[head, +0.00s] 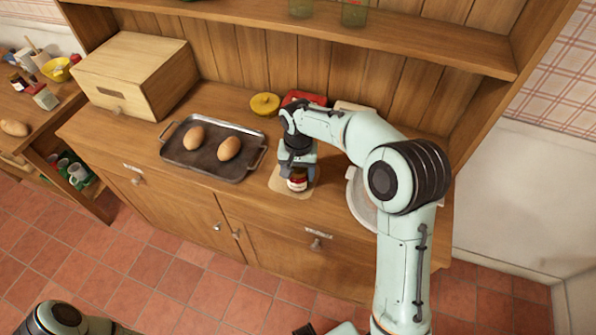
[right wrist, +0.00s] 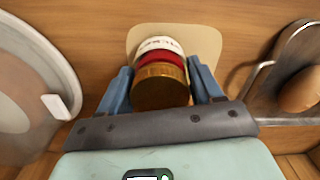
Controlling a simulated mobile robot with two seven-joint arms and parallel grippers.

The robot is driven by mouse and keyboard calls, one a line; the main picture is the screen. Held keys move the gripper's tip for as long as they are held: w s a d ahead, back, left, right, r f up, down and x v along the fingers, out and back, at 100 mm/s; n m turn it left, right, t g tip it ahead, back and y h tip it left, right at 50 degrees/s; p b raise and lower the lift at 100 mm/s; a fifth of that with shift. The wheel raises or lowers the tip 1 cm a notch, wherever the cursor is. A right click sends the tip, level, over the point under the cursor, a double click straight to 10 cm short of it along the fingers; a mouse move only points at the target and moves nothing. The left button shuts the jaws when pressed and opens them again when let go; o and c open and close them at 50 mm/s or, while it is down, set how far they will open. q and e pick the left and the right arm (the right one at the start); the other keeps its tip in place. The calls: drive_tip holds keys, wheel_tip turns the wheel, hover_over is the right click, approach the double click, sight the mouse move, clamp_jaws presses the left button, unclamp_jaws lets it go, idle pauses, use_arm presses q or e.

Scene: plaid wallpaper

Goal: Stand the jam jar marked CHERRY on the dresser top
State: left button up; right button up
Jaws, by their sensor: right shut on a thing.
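A jam jar (head: 297,184) with a gold lid, red contents and a white label is upright at the tan mat (head: 276,184) on the dresser top (head: 235,103). The right wrist view shows the jar (right wrist: 160,82) from above, with the tan mat (right wrist: 208,42) behind it. The label's lettering is too small and foreshortened to read. My right gripper (head: 297,174) is shut on the jar, one blue finger on each side. I cannot tell whether the jar's base touches the mat.
A dark tray (head: 190,166) with two brown eggs or potatoes stands left of the jar. A round pale dish (head: 358,198) stands close on the right, partly behind my arm. A yellow lidded pot (head: 265,104), a red item (head: 303,97) and a wooden box (head: 135,75) are behind.

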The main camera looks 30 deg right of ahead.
drive_tip(key=shift+f, duration=0.15)
drive_tip(key=o, duration=1.2)
drive_tip(key=shift+o, duration=0.2)
wheel_tip(320, 180, up, 12)
drive_tip(key=shift+r+p, duration=0.2)
drive_tip(key=shift+p, duration=0.6)
use_arm(q)
drive_tip(key=shift+w+r, duration=0.75)
drive_tip(key=shift+r, duration=0.3)
use_arm(e)
drive_tip(key=shift+f, duration=0.1)
